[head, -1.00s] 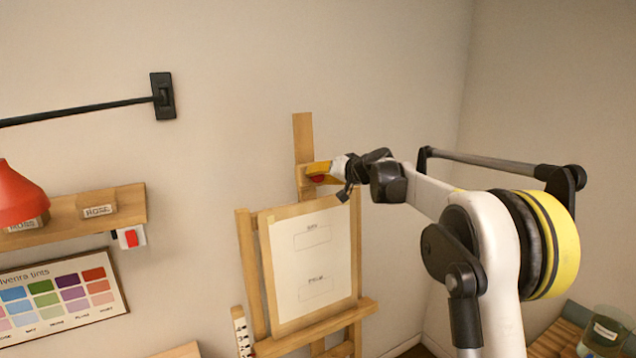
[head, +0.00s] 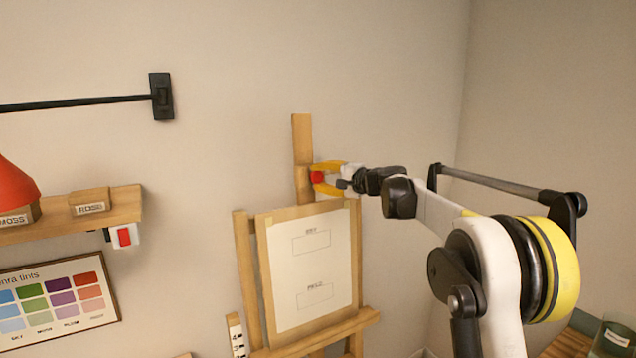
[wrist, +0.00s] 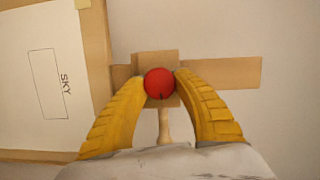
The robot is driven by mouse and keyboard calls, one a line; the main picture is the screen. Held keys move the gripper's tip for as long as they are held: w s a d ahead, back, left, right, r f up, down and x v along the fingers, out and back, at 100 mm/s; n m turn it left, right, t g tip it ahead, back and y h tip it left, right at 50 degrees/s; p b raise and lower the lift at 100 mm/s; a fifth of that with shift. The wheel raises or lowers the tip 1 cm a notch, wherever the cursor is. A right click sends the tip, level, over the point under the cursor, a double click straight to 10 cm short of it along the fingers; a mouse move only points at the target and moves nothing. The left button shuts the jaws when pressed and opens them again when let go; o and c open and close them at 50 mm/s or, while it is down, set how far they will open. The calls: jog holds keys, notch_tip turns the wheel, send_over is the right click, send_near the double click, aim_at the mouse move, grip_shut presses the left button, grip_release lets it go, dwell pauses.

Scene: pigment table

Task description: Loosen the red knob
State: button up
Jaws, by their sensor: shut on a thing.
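The red knob (head: 317,177) sits on the wooden block at the upper mast (head: 302,140) of the easel. In the wrist view the round red knob (wrist: 160,83) is between the tips of my two yellow fingers, with a small dark mark near its lower edge. My gripper (head: 318,177) reaches it from the right and is shut on it; it also shows in the wrist view (wrist: 160,82). The knob's far side and stem are hidden.
The easel holds a paper board (head: 312,262) with labelled boxes just below my gripper. A shelf (head: 115,204) with labelled blocks, a red switch (head: 124,236), a tint chart (head: 60,300) and a red lamp (head: 14,193) are at left. Wall around the mast is clear.

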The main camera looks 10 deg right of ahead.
jog(key=shift+m+b, duration=0.3)
jog(key=shift+m, duration=0.2)
dwell(0.3)
jog(key=o, duration=1.2)
jog(key=v, duration=1.2)
jog(key=shift+f, duration=0.25)
